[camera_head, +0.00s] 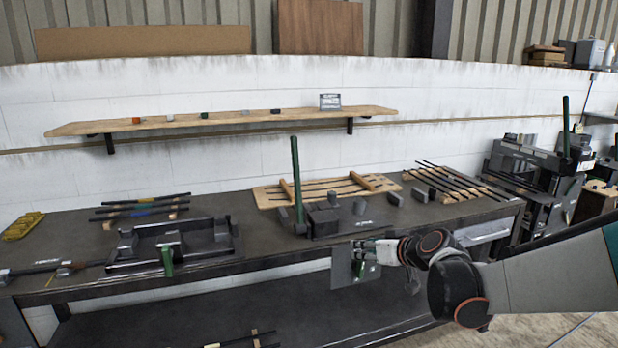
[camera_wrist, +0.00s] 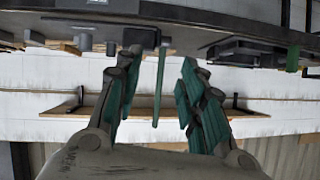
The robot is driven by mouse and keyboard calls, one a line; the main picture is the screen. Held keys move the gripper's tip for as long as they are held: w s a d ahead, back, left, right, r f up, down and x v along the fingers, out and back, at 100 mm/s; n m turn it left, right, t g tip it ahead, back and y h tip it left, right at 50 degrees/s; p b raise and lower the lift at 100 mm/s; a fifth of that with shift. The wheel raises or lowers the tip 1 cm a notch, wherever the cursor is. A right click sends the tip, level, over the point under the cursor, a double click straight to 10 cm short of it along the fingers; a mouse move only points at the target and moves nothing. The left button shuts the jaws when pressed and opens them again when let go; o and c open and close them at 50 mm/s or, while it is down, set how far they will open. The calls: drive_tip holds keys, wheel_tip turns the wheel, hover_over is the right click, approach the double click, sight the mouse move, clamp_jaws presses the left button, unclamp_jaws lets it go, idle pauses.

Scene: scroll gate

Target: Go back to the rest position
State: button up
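My gripper (camera_head: 366,262) is in front of the workbench's front edge in the head view, at the end of my arm that reaches in from the right. In the wrist view my gripper (camera_wrist: 160,62) shows two green-padded fingers spread apart, with nothing held between them. The wrist picture is upside down. A green upright post (camera_wrist: 159,85) shows in the gap between the fingers, beyond them. The same kind of post (camera_head: 297,180) stands on the bench beside dark blocks (camera_head: 323,217) in the head view.
The dark workbench (camera_head: 265,245) carries a black fixture (camera_head: 185,240), a wooden rack (camera_head: 325,190) and several dark rods (camera_head: 455,180). A grey plate (camera_head: 343,270) hangs at the bench front, close by my gripper. A wall shelf (camera_head: 225,119) holds small blocks. Dark machinery (camera_head: 525,165) stands at right.

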drive_tip(key=s+d+m+g+h, duration=0.1)
drive_tip(key=s+d+g+h, duration=0.1)
drive_tip(key=s, duration=1.5)
drive_tip(key=s+d+m+g+h, duration=0.1)
drive_tip(key=s+d+m+h, duration=0.1)
drive_tip(key=s, duration=1.4)
drive_tip(key=shift+s+d+g+h, duration=0.4)
drive_tip(key=shift+d+h, duration=0.1)
drive_tip(key=shift+h, duration=0.3)
